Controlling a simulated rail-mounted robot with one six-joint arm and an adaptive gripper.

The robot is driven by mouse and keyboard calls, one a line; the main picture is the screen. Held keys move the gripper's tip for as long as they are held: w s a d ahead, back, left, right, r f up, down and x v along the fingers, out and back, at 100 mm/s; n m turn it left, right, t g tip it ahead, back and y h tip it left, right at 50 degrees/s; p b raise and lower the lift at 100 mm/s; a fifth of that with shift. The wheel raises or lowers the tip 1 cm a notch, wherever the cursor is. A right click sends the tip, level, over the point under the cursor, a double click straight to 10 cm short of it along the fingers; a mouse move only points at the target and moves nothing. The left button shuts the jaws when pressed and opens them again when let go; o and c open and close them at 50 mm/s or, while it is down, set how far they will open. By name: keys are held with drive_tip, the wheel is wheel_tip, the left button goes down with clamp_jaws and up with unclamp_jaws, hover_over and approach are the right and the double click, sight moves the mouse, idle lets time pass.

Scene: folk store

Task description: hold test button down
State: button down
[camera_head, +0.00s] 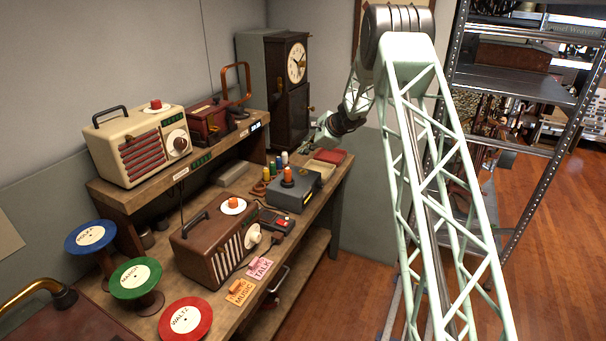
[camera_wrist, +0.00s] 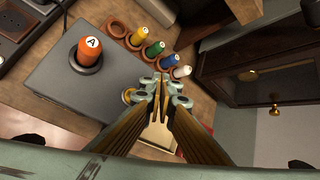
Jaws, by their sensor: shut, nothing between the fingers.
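My gripper (camera_head: 320,138) is at the far end of the bench, above and beside the grey box (camera_head: 296,188). In the wrist view my gripper (camera_wrist: 161,88) is shut, with nothing between its fingers. The grey box (camera_wrist: 75,75) carries an orange spool marked A (camera_wrist: 89,52). A small round brass-coloured piece (camera_wrist: 128,96) shows at the box's edge, just left of the fingers and partly hidden. I cannot tell whether it is the test button, or whether the fingers touch it. No label reading "test" is legible.
Several coloured spools (camera_wrist: 154,48) stand beyond the fingers. A dark clock cabinet (camera_head: 290,90) stands behind. A brown radio (camera_head: 215,240), a cream radio (camera_head: 140,145) and round discs (camera_head: 135,278) fill the nearer bench. Open floor (camera_head: 355,285) lies right of the bench, before a metal shelf (camera_head: 510,85).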

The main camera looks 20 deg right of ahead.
drive_tip(key=b, duration=0.2)
hover_over(303, 172)
wheel_tip(303, 172, down, 4)
drive_tip(key=shift+f, duration=0.1)
drive_tip(key=shift+f+b, duration=1)
drive_tip(key=shift+f, duration=0.35)
drive_tip(key=shift+f+b, duration=1)
drive_tip(key=shift+b, duration=0.2)
idle(3.7)
drive_tip(key=shift+r, duration=0.1)
drive_tip(key=shift+r+p, duration=0.4)
drive_tip(key=shift+r, duration=0.45)
